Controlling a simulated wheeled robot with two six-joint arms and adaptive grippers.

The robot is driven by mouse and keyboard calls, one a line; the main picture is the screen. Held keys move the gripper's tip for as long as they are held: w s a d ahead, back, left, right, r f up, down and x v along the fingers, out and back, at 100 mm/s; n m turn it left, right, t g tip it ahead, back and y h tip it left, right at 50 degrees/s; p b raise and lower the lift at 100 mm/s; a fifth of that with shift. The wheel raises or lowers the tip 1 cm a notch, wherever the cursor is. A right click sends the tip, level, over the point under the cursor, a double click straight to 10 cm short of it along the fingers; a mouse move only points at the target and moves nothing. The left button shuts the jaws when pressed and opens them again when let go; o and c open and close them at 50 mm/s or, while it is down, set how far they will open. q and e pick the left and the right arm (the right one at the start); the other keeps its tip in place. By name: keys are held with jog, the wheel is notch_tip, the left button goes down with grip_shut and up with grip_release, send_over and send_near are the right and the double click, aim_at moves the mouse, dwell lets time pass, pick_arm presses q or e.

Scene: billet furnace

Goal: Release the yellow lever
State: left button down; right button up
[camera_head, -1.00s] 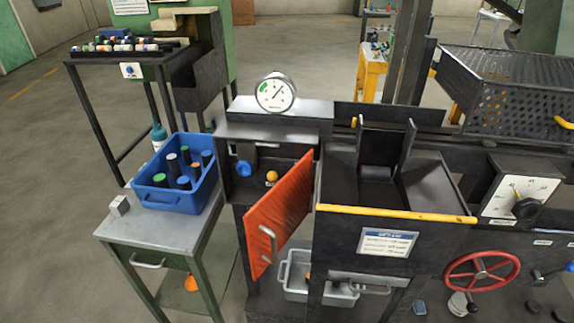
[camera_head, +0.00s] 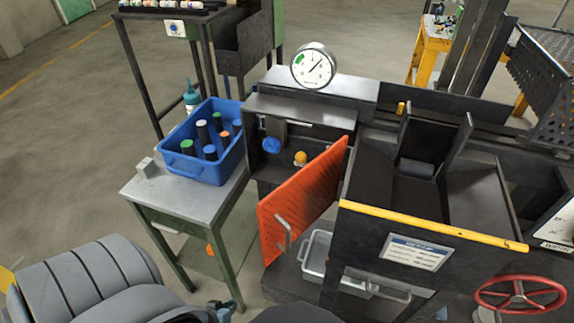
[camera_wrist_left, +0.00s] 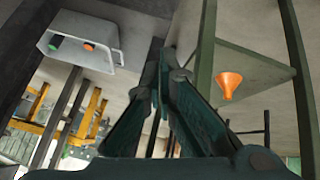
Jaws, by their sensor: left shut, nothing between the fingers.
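A yellow-orange ball knob (camera_head: 300,158), which looks like the yellow lever's end, shows in the head view inside the open dark compartment; its stem is hard to make out. A blue knob (camera_head: 271,145) is to its left. The orange perforated door (camera_head: 300,205) hangs open in front, below and right of the knob. My left gripper (camera_head: 222,308) is low at the bottom edge of the head view, well below the knob and apart from it. In the left wrist view its dark green fingers (camera_wrist_left: 165,65) are shut and empty. My right gripper is in neither view.
A green-legged side table (camera_head: 200,202) bears a blue bin (camera_head: 232,165) of cylinders and a small metal block (camera_head: 145,167). A grey tray (camera_head: 312,262) sits below the door. A yellow bar (camera_head: 430,226) edges the chute; a red handwheel (camera_head: 520,293) is at right.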

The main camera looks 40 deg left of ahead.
pick_arm(q)
jog(key=w+a+r+n+t, duration=0.3)
jog(key=w+r+n+t, duration=0.1)
jog(key=w+r, duration=0.35)
jog(key=w+r+n+t, duration=0.4)
jog(key=r+n, duration=0.2)
jog(key=r, duration=0.8)
jog(key=w+r+n+t, duration=0.4)
jog(key=r+n, duration=0.3)
jog(key=r, duration=0.7)
jog(key=shift+d+b, duration=0.15)
jog(key=shift+b, duration=0.25)
jog(key=shift+w+r, duration=0.1)
jog(key=shift+w, duration=0.1)
